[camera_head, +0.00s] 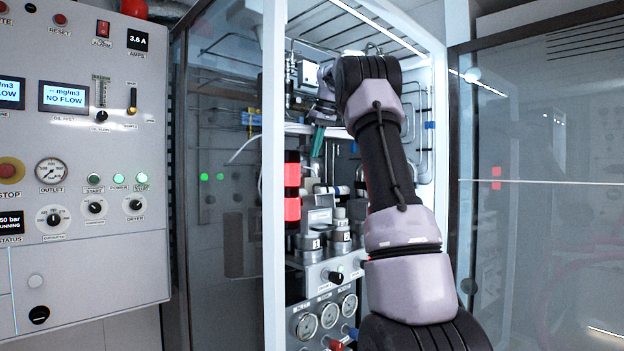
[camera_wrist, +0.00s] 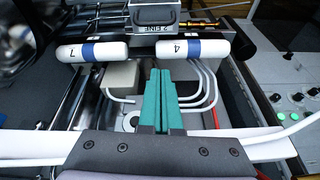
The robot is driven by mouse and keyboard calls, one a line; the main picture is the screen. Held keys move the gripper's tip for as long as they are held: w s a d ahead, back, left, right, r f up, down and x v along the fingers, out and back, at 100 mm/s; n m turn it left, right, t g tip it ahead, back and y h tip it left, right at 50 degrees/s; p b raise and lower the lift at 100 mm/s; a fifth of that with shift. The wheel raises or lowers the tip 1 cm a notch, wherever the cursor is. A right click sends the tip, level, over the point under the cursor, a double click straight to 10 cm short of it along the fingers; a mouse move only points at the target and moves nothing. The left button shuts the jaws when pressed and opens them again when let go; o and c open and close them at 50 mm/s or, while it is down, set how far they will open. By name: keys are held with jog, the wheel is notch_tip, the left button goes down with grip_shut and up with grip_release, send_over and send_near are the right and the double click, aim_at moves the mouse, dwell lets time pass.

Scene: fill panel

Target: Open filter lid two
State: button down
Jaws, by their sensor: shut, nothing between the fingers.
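My gripper (camera_head: 317,148) reaches into the open cabinet in the head view, with its green fingers pointing down. In the wrist view my gripper (camera_wrist: 161,74) has its two green fingers together, with nothing between them. A grey block with a black handle (camera_wrist: 154,16) is at the top of the wrist view. Its label reads upside down, apparently "2 FINE", so it may be filter lid two. The fingers are apart from it. In the head view, metal filter housings (camera_head: 341,239) stand below my gripper; I cannot tell which lid is two there.
Bent pipes (camera_wrist: 205,85) run beside the fingers. A white cabinet post (camera_head: 274,200) and glass door (camera_head: 540,200) flank my arm. A control panel (camera_head: 85,150) stands left.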

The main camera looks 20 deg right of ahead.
jog(key=shift+n, duration=0.7)
notch_tip(320, 180, down, 9)
jog(key=shift+f, duration=0.2)
jog(key=shift+s+d, duration=0.1)
jog(key=shift+s, duration=0.1)
jog(key=shift+s+d+r, duration=0.15)
jog(key=shift+s+d, duration=0.05)
jog(key=shift+s, duration=0.25)
jog(key=s, duration=0.2)
jog(key=s+d, duration=0.1)
jog(key=shift+s+d+r+t, duration=0.1)
jog(key=shift+s+r+t, duration=0.15)
jog(key=shift+s+t, duration=0.15)
